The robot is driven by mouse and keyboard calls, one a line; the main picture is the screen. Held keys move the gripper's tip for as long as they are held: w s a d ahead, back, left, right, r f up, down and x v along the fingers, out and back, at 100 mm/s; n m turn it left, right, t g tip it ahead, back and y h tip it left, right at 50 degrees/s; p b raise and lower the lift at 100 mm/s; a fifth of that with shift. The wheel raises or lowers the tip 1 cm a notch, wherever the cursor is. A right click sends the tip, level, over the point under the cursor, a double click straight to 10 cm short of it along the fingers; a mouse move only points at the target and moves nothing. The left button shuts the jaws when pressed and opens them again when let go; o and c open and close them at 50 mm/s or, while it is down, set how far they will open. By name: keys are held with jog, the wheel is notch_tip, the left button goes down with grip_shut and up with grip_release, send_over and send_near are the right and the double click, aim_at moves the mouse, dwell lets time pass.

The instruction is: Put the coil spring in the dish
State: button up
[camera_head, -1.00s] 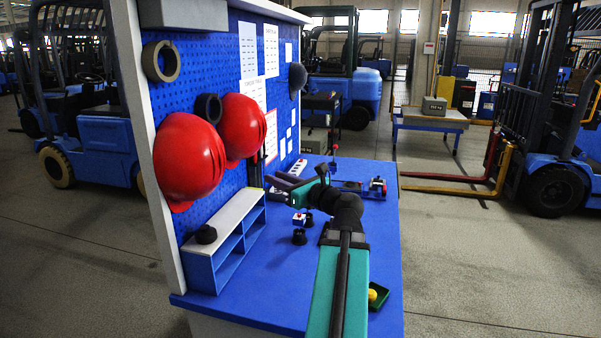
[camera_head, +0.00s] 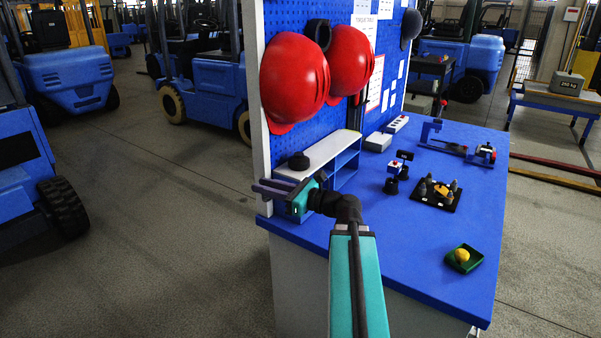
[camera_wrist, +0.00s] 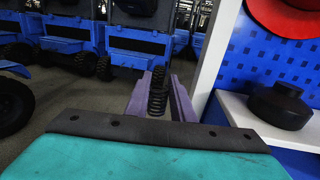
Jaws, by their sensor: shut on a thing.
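My gripper (camera_head: 264,188) is shut on a dark coil spring (camera_wrist: 157,92). In the wrist view the spring stands roughly upright between the two purple fingers. In the head view the gripper points left, with its fingers at the left end of the shelf; the spring cannot be made out there. A small green square dish (camera_head: 475,262) lies near the front right of the blue bench, well to the right of my gripper. A yellow round thing (camera_head: 462,255) is in the dish.
A low shelf (camera_head: 340,145) bears a black knobbed thing (camera_head: 299,161), close right of my fingers in the wrist view. Red helmets (camera_head: 293,78) hang above. A black plate with several posts (camera_head: 437,194) and a small stand (camera_head: 393,178) occupy the bench. The front middle is clear.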

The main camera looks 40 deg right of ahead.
jog(key=a+f+n+g+y+b, duration=0.2)
jog(key=a+f, duration=0.3)
jog(key=a, duration=0.3)
jog(key=w+a+f+n+g+y+b, duration=0.1)
jog(key=a+f+n+g+y+b, duration=0.1)
jog(key=a+f, duration=0.3)
jog(key=a+f+n+g+y+b, duration=0.1)
jog(key=a+f+y+b, duration=0.2)
jog(key=a, duration=0.9)
notch_tip(320, 180, down, 2)
jog(key=shift+w+f+n+g, duration=0.1)
jog(key=shift+w+n+g, duration=0.15)
jog(key=shift+n+g, duration=0.15)
jog(key=shift+s, duration=0.1)
